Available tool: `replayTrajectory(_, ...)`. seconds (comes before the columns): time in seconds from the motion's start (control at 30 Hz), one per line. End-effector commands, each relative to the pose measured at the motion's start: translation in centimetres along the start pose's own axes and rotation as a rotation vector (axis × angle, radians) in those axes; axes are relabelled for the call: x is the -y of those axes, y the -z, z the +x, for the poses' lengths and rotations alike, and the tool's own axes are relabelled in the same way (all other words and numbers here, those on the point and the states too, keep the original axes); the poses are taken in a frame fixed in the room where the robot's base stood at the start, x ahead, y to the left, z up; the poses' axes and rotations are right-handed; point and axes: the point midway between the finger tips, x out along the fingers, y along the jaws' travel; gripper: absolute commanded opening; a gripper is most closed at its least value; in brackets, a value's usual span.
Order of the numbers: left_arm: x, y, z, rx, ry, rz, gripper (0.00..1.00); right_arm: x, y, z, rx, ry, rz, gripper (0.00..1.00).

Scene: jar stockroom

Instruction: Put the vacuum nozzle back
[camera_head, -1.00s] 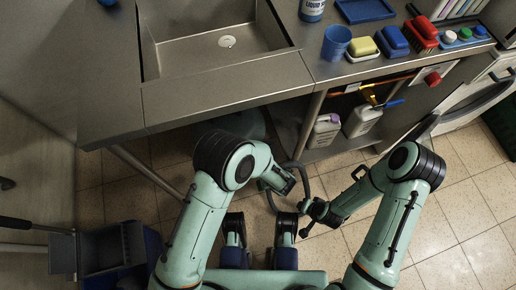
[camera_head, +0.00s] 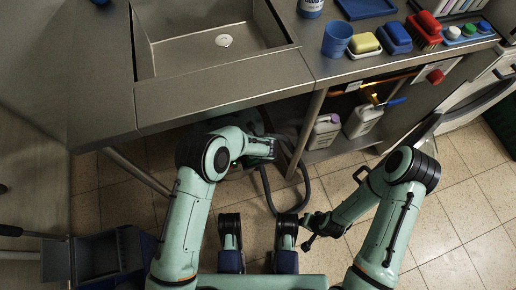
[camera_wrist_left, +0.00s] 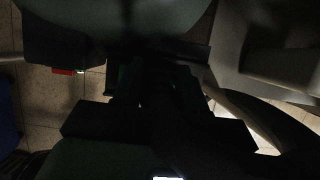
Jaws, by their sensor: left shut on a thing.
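My left gripper (camera_head: 268,150) is low under the front edge of the sink counter, shut on the vacuum nozzle, which is mostly hidden by the gripper and shadow. In the left wrist view, a dark shape (camera_wrist_left: 165,95) fills the space between the dark fingers; its outline is hard to make out. A dark grey vacuum hose (camera_head: 268,196) hangs from near the left gripper in a loop and rises to the right under the counter. The vacuum body is hardly visible in the shade there. My right gripper (camera_head: 308,231) is open and empty above the floor.
The steel sink counter (camera_head: 225,95) overhangs my left gripper, with a table leg (camera_head: 307,135) just to its right. Two jugs (camera_head: 362,121) stand on the lower shelf. A blue cup (camera_head: 336,40) and brushes are on top. Tiled floor is clear at right.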

Motion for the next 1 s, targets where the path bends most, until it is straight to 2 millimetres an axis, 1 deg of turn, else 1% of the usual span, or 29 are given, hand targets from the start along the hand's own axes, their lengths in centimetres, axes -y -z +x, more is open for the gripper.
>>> replayTrajectory(0.2,0.1,-0.1,-0.1,0.002,0.002,-0.002,0.0,0.1,0.0,-0.1,-0.001,0.001,0.0,0.43)
replayTrajectory(0.43,0.1,0.0,0.2,0.002,0.001,-0.001,0.0,-0.3,-0.4,0.3,0.013,-0.005,0.003,0.43)
replayTrajectory(0.47,0.1,0.0,0.1,0.002,0.001,-0.001,0.48,-0.3,-0.4,0.2,0.014,-0.006,0.003,0.43)
replayTrajectory(0.5,0.1,0.0,0.1,0.002,0.001,-0.002,0.61,-0.3,-0.4,0.2,0.013,-0.006,0.003,0.43)
replayTrajectory(0.53,0.0,0.0,0.1,0.002,0.001,-0.001,0.67,-0.3,-0.4,0.2,0.013,-0.005,0.003,0.43)
replayTrajectory(0.87,0.0,0.0,0.0,0.002,0.001,-0.002,0.67,-0.2,-0.2,0.1,0.008,-0.003,0.002,0.43)
replayTrajectory(0.93,0.0,-0.1,-0.3,0.002,0.001,-0.002,0.67,0.1,0.1,-0.3,-0.003,0.002,-0.001,0.43)
replayTrajectory(1.0,0.1,-0.2,-1.4,0.003,0.002,0.0,0.67,0.6,0.6,-0.7,-0.021,0.01,-0.006,0.43)
